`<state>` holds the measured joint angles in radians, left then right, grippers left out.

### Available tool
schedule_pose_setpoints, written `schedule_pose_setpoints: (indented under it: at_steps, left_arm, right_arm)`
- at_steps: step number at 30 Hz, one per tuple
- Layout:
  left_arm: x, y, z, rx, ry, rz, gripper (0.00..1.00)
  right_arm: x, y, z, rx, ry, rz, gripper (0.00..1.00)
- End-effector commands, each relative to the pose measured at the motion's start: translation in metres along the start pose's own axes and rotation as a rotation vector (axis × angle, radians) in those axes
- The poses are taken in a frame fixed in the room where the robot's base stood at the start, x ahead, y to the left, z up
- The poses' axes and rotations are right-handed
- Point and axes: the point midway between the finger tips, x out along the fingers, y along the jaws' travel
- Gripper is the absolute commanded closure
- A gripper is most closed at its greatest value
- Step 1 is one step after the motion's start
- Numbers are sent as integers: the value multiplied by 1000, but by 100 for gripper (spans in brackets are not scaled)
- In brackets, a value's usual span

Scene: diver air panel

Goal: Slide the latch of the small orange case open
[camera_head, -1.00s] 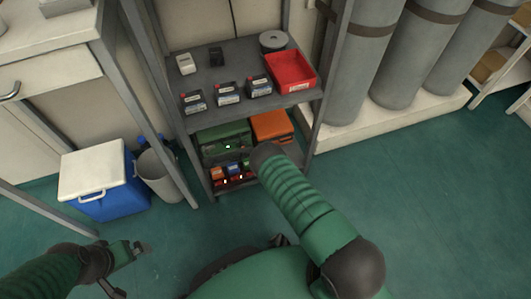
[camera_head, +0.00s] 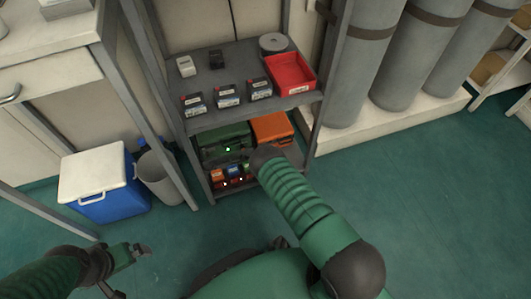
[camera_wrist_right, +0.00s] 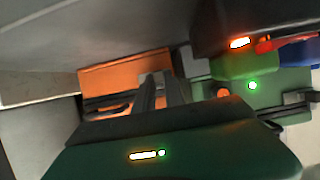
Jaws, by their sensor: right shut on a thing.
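The small orange case (camera_head: 272,128) sits on the middle shelf at its right side. In the right wrist view, where the scene looks upside down, its orange face (camera_wrist_right: 120,78) is at the left. My right gripper (camera_wrist_right: 163,80) reaches up from the bottom of that view. Its two dark fingers are close together at the case's front edge, shut on a small part that appears to be the latch, which they mostly hide. In the head view my right arm hides the right gripper. My left gripper (camera_head: 138,251) hangs over the floor at lower left, away from the shelves.
A green case (camera_head: 226,140) with a green light stands left of the orange case. The shelf above holds a red bin (camera_head: 290,73) and several small boxed items. Small coloured items (camera_head: 232,174) fill the bottom shelf. A blue-white cooler (camera_head: 98,180) and bin (camera_head: 162,178) stand left.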

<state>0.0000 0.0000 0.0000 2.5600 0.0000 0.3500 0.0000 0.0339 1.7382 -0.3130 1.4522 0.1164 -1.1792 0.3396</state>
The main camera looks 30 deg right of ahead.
Motion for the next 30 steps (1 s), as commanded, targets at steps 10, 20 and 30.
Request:
schedule_pose_setpoints:
  at_steps: [10, 20, 30]
  left_arm:
    - [0, 0, 0, 0, 0, 0, 0]
    - [0, 0, 0, 0, 0, 0, 0]
    - [-5, 0, -1, 0, 0, 0, 0]
  right_arm:
    - [0, 0, 1, 0, -2, 0, 100]
    - [-1, 0, 1, 0, -3, 1, 100]
    - [-1, 22, 2, 1, -5, 3, 100]
